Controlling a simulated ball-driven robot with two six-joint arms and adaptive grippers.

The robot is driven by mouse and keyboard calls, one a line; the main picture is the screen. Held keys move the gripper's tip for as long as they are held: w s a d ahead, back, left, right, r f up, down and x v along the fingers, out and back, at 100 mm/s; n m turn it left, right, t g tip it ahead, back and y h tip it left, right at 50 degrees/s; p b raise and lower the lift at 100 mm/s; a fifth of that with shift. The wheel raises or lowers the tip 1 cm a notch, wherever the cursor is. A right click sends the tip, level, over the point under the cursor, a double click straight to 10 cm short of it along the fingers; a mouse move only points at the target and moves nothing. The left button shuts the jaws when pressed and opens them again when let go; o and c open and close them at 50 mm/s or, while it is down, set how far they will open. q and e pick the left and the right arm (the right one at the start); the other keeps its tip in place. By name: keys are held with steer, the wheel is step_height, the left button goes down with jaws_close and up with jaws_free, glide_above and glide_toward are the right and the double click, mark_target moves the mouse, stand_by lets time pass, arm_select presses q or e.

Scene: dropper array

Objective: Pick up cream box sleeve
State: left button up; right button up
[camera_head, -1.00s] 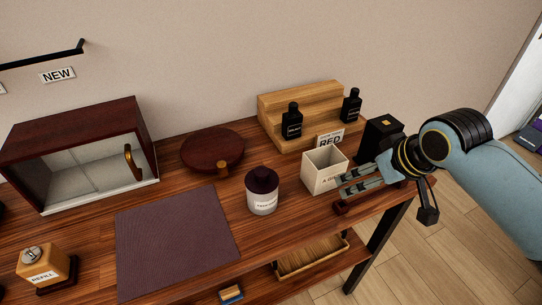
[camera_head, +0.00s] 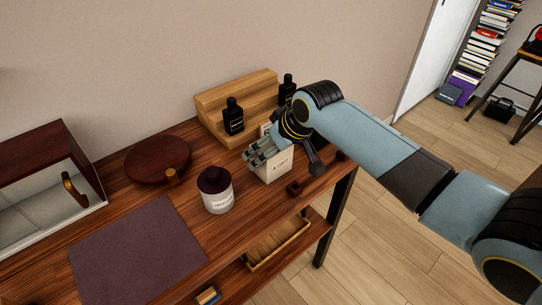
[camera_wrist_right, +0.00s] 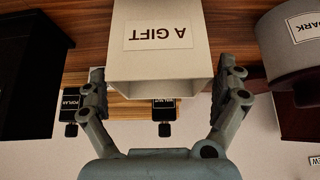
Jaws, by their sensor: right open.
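The cream box sleeve (camera_head: 277,169) stands on the wooden table near its right end, with an "A GIFT" label on its front. In the right wrist view the sleeve (camera_wrist_right: 158,68) shows upside down, its open end facing the gripper. My right gripper (camera_head: 262,150) is open at the top of the sleeve. In the wrist view my right gripper (camera_wrist_right: 160,72) has one finger on each side of the sleeve; whether they touch it I cannot tell. My left gripper is not in view.
A white jar (camera_head: 218,198) with a dark lid stands to the left. A stepped wooden stand (camera_head: 212,101) with black bottles (camera_head: 233,118) is behind. A small brown block (camera_head: 294,188) lies to the right. A dark mat (camera_head: 140,250) lies at front left.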

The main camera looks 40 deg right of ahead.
steer(key=shift+w+f, duration=0.15)
steer(key=c, duration=0.9)
